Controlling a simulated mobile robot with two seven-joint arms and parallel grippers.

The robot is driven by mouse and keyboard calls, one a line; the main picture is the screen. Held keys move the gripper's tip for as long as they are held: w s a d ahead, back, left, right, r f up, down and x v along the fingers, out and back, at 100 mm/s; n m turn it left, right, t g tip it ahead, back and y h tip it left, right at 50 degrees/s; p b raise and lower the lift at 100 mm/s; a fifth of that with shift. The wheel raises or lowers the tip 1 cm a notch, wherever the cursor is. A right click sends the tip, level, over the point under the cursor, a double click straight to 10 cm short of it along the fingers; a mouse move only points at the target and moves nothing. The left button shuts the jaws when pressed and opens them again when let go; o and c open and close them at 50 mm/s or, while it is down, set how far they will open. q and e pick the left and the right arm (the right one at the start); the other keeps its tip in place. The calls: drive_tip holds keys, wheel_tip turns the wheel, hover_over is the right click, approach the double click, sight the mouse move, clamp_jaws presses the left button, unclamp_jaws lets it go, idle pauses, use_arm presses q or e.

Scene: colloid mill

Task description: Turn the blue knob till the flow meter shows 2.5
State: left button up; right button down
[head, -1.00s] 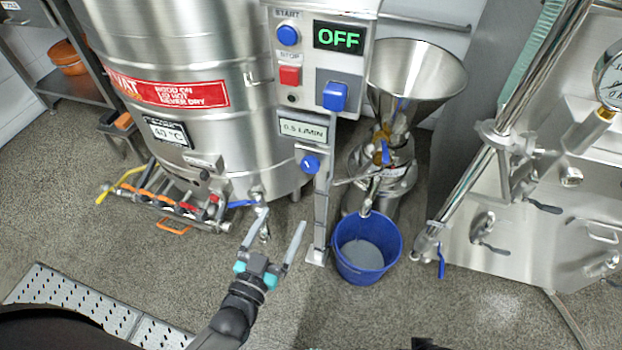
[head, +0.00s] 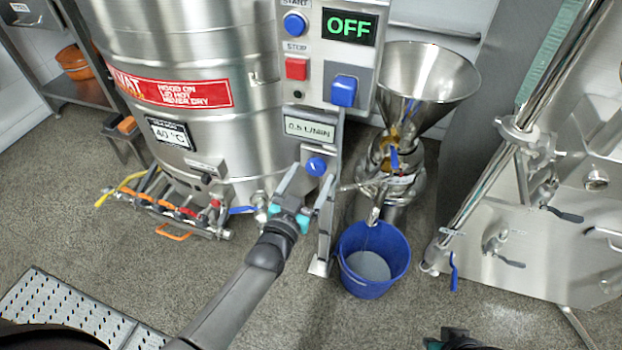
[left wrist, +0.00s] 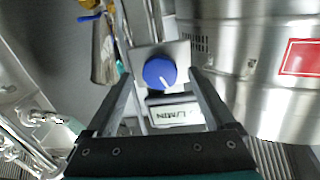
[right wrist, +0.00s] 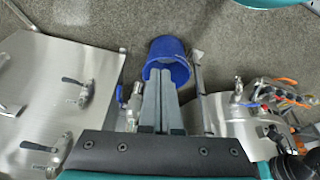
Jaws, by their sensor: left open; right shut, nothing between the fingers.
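The round blue knob (head: 316,166) sits on a small steel plate on the control post. The flow meter (head: 310,129) just above it reads 0.5 L/MIN. My left gripper (head: 305,185) is open, its fingers pointing up at the knob from just below. In the left wrist view the knob (left wrist: 160,73) lies between the open fingertips, beyond them; I see no contact. My right gripper (right wrist: 162,75) is shut and empty, pointing down toward the floor, far from the knob. Only a bit of the right arm shows at the head view's bottom edge.
Above the meter are a square blue switch (head: 343,91), a red stop button (head: 296,68), a blue start button (head: 294,24) and a display (head: 348,27) reading OFF. A steel vat (head: 215,120) stands left, a hopper (head: 428,85) and blue bucket (head: 349,277) right.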

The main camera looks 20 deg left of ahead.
use_arm(q)
drive_tip(key=shift+w, duration=0.4)
use_arm(e)
drive_tip(key=shift+r, duration=0.35)
use_arm(q)
drive_tip(key=c, duration=1.4)
